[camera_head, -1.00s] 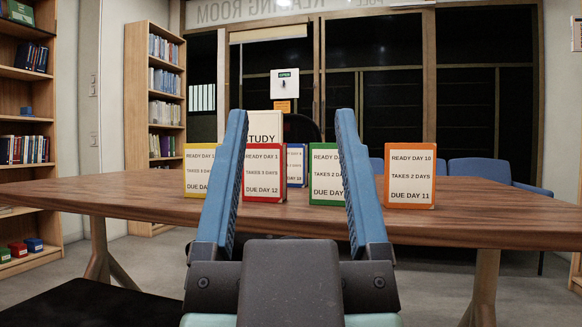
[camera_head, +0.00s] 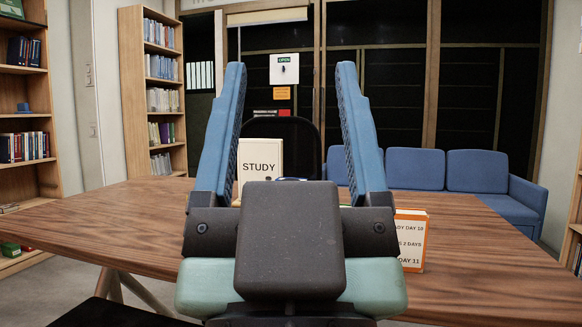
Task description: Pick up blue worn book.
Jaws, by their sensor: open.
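My gripper (camera_head: 291,70) is open and empty. Its two blue fingers point up and forward over the table, one on each side of the picture's middle. A thin blue edge (camera_head: 292,179) shows just above my dark gripper body, between the fingers; it looks like the top of the blue book. The rest of that book is hidden behind my gripper, so its cover and wear cannot be seen. The orange book (camera_head: 411,240) stands upright on the wooden table (camera_head: 490,265), right of my gripper, its label partly covered.
Blue seats (camera_head: 475,172) stand back right, bookshelves (camera_head: 160,90) left. The table's left and right parts are clear.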

